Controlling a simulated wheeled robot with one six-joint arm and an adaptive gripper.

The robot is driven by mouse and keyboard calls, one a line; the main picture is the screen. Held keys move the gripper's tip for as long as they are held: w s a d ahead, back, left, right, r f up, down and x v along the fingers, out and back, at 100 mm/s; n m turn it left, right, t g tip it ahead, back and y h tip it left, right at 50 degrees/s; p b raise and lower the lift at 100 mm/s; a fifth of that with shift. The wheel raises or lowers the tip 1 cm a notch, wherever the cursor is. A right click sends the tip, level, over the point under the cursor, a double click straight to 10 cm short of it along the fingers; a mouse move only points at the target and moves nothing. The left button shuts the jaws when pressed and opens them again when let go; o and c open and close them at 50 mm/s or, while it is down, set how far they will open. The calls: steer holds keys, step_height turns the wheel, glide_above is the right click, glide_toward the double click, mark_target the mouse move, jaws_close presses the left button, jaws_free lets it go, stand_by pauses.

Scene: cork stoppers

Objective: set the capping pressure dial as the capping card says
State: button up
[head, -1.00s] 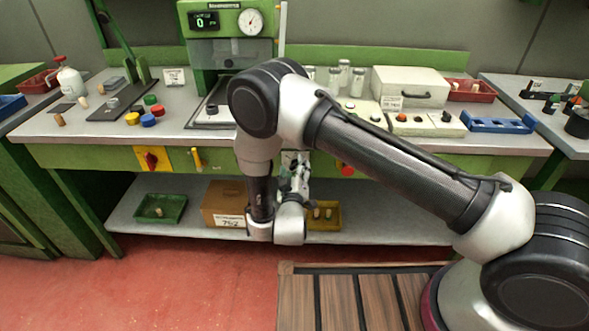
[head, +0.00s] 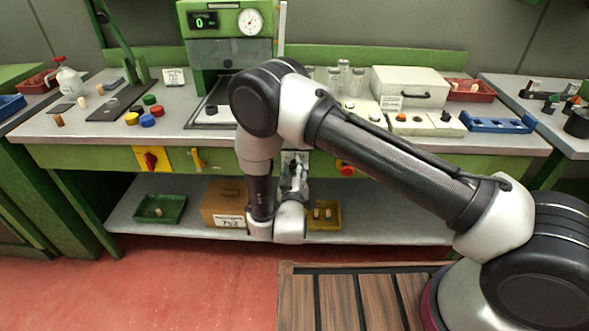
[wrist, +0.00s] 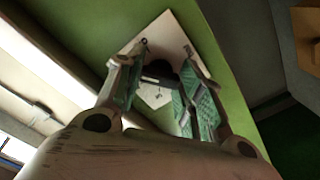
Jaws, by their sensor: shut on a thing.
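The dial is a dark knob (wrist: 158,69) on a white plate (wrist: 152,95) fixed to the green front of the bench. In the wrist view my gripper (wrist: 163,80) has its two green-padded fingers on either side of the knob, shut on it. The fingers hide much of the knob and its marks, so its setting cannot be read. In the head view my gripper (head: 296,172) is at the bench front, partly behind my arm, just below the plate (head: 293,158). A small printed card (head: 174,77) stands on the bench at the back left; its text is too small to read.
A red knob (head: 346,169) is right of the gripper, and a red switch on a yellow plate (head: 151,159) is to the left. A lower shelf holds a box (head: 226,203) and a yellow tray (head: 335,223). The press (head: 229,50) stands above.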

steer(key=m, duration=0.5)
steer(key=shift+m, duration=2.1)
steer(key=o, duration=1)
steer(key=shift+s, duration=0.15)
steer(key=s, duration=0.7)
steer(key=shift+s+a, duration=0.15)
